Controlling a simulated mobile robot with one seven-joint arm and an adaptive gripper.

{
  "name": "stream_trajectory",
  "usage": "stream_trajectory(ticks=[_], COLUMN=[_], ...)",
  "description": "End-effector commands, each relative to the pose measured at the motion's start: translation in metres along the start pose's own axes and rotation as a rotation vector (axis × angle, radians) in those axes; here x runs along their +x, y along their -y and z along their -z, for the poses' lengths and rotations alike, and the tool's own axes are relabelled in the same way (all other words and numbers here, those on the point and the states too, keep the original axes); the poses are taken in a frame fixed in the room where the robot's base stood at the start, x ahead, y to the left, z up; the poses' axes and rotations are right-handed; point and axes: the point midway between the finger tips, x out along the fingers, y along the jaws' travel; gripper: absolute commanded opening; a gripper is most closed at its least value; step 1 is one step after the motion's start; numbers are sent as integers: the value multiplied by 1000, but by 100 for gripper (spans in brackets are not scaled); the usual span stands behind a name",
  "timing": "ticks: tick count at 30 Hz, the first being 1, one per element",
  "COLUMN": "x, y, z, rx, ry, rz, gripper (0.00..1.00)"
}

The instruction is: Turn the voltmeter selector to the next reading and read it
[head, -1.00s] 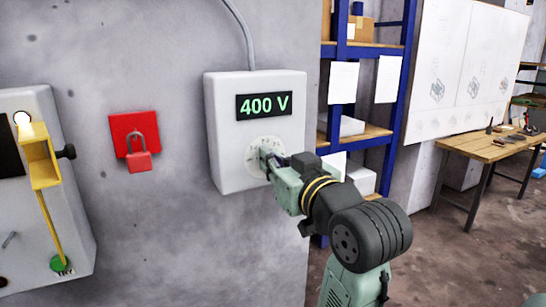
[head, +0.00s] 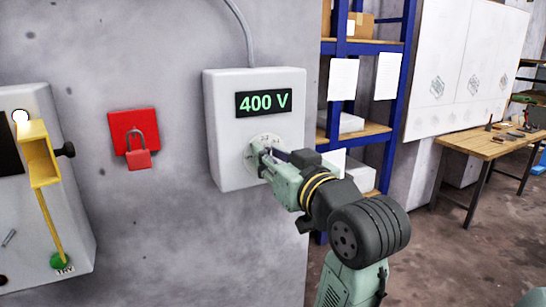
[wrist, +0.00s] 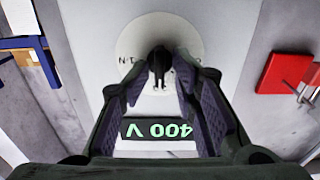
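The voltmeter (head: 225,130) is a pale grey box on the concrete wall, and its green display (head: 263,103) reads 400 V. The display also shows upside down in the wrist view (wrist: 158,130). Below it is a round white selector dial (head: 278,140) with small markings, mostly hidden by my gripper in the head view. In the wrist view the dark selector knob (wrist: 158,62) stands at the dial's middle. My gripper (wrist: 160,78) has its fingers apart, one on each side of the knob. Small gaps seem to remain; contact is hard to make out.
A red plate with a padlock (head: 138,158) hangs left of the voltmeter. Further left is a grey panel (head: 80,235) with a yellow lever part (head: 42,165). Blue shelving (head: 397,100) and a wooden workbench (head: 480,147) stand to the right.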

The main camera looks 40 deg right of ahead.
Motion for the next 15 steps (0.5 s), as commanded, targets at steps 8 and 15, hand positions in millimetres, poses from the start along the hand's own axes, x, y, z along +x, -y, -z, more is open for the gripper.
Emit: stream_trajectory(ticks=[8,15], x=[-1,-32], y=[0,-1], z=[-1,0], rx=[0,-2], ry=[3,0], rz=[0,-5], gripper=[28,28])
